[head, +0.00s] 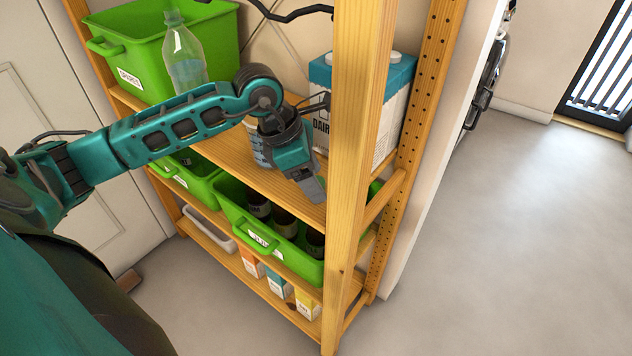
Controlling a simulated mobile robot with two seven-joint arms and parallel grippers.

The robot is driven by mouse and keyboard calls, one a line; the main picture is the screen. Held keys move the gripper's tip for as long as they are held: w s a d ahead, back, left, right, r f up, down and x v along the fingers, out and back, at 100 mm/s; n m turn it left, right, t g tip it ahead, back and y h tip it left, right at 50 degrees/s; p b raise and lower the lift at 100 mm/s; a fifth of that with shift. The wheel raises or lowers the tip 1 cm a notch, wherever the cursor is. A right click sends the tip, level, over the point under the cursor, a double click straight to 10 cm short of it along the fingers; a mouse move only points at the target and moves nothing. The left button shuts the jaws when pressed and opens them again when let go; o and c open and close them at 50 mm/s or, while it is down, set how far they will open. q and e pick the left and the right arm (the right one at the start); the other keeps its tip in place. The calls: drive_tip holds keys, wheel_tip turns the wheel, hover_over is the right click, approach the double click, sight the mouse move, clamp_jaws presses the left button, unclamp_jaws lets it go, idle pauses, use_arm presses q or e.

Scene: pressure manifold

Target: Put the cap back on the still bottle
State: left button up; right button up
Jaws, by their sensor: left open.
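A clear plastic bottle (186,62) stands upright at the upper left of the shelf, in front of a green crate. My left forearm hides its base. Its narrow top is pale, and I cannot tell whether a cap sits on it. I cannot make out a loose cap. My left gripper (311,186) is open and points down over the front of the shelf board, to the right of and lower than the bottle. I see nothing between its fingers. My right gripper is not in view.
A blue-and-white dairy carton (386,113) stands behind the wooden front post (352,150). A pale container (257,146) is partly hidden behind my left wrist. The green crate (126,52) fills the upper left. Green bins (285,262) with dark jars sit below. The floor right is clear.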

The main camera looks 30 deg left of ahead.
sight(323, 180)
use_arm(q)
drive_tip(key=c, duration=1.1)
drive_tip(key=shift+r+p, duration=0.3)
drive_tip(key=shift+r, duration=1.3)
drive_tip(key=shift+s+a+r, duration=0.15)
drive_tip(key=shift+a, duration=0.15)
drive_tip(key=s+a, duration=0.4)
drive_tip(key=shift+a+b, duration=0.3)
drive_tip(key=shift+b, duration=0.05)
drive_tip(key=s+a+p, duration=0.5)
drive_tip(key=s+a, duration=0.2)
drive_tip(key=a, duration=0.1)
drive_tip(key=shift+s+a, duration=0.2)
drive_tip(key=shift+a, duration=0.05)
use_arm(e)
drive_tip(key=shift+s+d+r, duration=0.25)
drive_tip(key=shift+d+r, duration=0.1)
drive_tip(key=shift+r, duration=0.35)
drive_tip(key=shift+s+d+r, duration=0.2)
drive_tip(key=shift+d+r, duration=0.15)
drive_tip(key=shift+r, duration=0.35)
